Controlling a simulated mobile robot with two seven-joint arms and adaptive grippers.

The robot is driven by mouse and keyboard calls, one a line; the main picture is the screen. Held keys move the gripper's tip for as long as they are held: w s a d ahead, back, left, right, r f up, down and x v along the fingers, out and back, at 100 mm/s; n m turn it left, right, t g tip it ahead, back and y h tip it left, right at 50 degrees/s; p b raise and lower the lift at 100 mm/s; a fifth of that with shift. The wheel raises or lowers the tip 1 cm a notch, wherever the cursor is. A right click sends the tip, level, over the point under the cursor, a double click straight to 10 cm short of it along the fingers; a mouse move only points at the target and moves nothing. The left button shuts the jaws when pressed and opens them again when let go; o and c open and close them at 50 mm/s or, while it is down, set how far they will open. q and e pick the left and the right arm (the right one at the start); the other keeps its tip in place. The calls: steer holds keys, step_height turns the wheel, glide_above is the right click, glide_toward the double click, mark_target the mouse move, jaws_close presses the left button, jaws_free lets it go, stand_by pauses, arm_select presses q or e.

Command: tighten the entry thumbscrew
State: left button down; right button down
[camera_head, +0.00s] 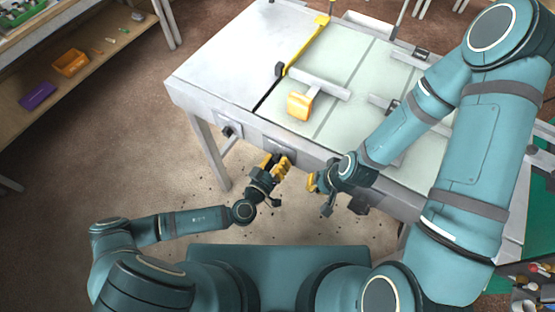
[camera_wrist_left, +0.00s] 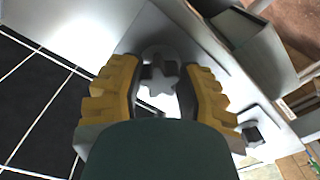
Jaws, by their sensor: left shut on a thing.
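The thumbscrew (camera_wrist_left: 159,76) is a grey star-shaped knob on a metal face, seen in the left wrist view. My left gripper (camera_wrist_left: 160,93) has its yellow ridged fingers on either side of the knob and is shut on it. In the head view my left gripper (camera_head: 275,165) is at the front edge of the bench (camera_head: 215,75), and it and its arm hide the knob there. My right gripper (camera_head: 316,182) is just to the right and slightly lower, in front of the bench edge. How far its fingers are apart does not show clearly.
A second, dark knob (camera_wrist_left: 252,135) stands beside the held one. A shelf at upper left holds an orange bin (camera_head: 71,62) and a purple box (camera_head: 38,96).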

mark_target(277, 162)
arm_select(q)
steer(key=m+p, duration=0.3)
steer(key=m, duration=0.1)
steer(key=shift+m, duration=1.1)
steer(key=c, duration=0.6)
jaws_free()
steer(key=shift+v, duration=2)
